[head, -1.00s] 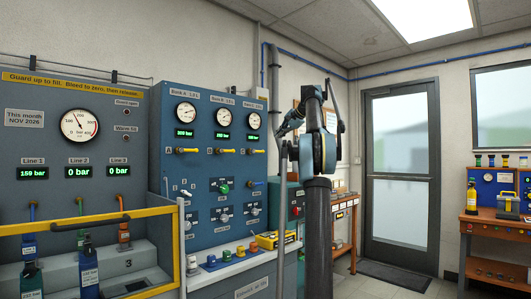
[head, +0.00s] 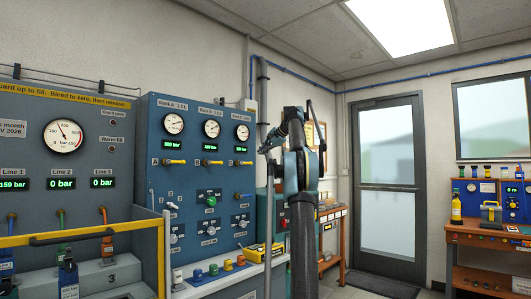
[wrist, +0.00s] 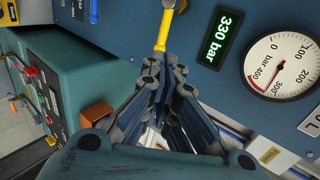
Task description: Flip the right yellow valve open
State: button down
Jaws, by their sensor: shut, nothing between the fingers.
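The right yellow valve (head: 243,163) sits under the rightmost gauge on the blue panel, its handle lying level toward the right. In the wrist view its yellow handle (wrist: 161,34) shows at the top middle, just ahead of my fingertips. My gripper (wrist: 165,68) is shut and empty, with its tips close to the handle's end; I cannot tell whether they touch it. In the head view my gripper (head: 265,149) is small, right of the valve. The rightmost display (wrist: 212,38) reads 330 bar in the wrist view.
Two other yellow valves, the left (head: 174,162) and middle (head: 210,162), are in the same row. A rightmost gauge (wrist: 281,66) is close to my gripper. A teal cabinet (wrist: 75,92) stands beside the panel. A yellow guard frame (head: 80,232) is at the left.

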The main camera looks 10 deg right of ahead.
aim_at(246, 163)
jog(key=x, duration=0.8)
jog(key=shift+w+a+f, duration=0.2)
jog(key=shift+w+f, duration=0.05)
jog(key=shift+w, duration=0.05)
